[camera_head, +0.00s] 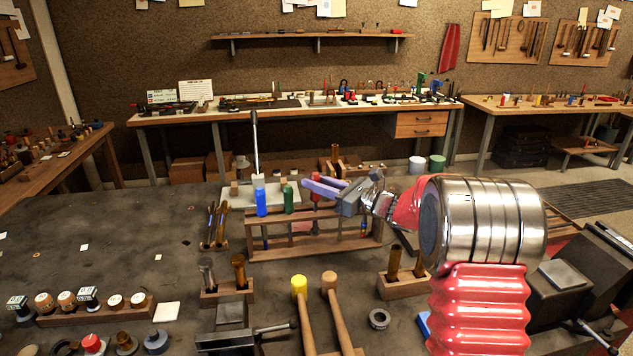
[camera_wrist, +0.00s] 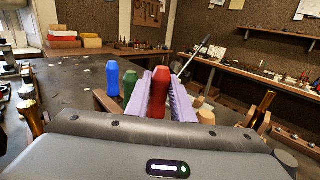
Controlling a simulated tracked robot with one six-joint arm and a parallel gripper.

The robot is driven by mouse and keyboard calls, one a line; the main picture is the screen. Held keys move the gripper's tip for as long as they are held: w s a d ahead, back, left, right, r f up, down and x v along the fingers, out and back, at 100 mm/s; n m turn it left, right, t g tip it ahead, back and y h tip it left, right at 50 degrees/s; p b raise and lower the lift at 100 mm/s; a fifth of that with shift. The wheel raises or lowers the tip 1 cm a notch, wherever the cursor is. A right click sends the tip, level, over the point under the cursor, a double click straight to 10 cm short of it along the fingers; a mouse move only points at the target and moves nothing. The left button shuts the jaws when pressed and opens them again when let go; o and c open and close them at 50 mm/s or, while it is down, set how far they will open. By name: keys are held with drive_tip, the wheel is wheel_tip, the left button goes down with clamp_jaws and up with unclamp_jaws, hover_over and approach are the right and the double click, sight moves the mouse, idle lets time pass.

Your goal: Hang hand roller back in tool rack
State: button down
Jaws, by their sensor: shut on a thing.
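The wooden tool rack (camera_head: 345,248) stands on the dark bench, with a top rail and a lower board. My gripper (camera_head: 322,187), with purple fingers, is over its top rail and shut on a red-handled tool (camera_head: 315,202), seemingly the hand roller. In the wrist view the red handle (camera_wrist: 158,92) stands upright between the fingers. Its lower end is hidden by the rack and my gripper, so I cannot tell whether it sits in a slot. A blue-handled tool (camera_head: 262,202) and a green-handled tool (camera_head: 289,199) stand upright in the rack, left of the red one.
Mallets with yellow (camera_head: 299,287) and tan (camera_head: 330,284) heads lie in front of the rack. A wooden block with brass tools (camera_head: 405,286) is at front right. A thin metal rod (camera_head: 255,145) rises behind the rack. The bench's left middle is mostly clear.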

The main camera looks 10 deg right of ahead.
drive_tip(key=shift+f, duration=1.45)
drive_tip(key=c, duration=1.5)
unclamp_jaws()
drive_tip(key=shift+o, duration=0.2)
drive_tip(key=shift+f, duration=0.1)
drive_tip(key=v, duration=1.4)
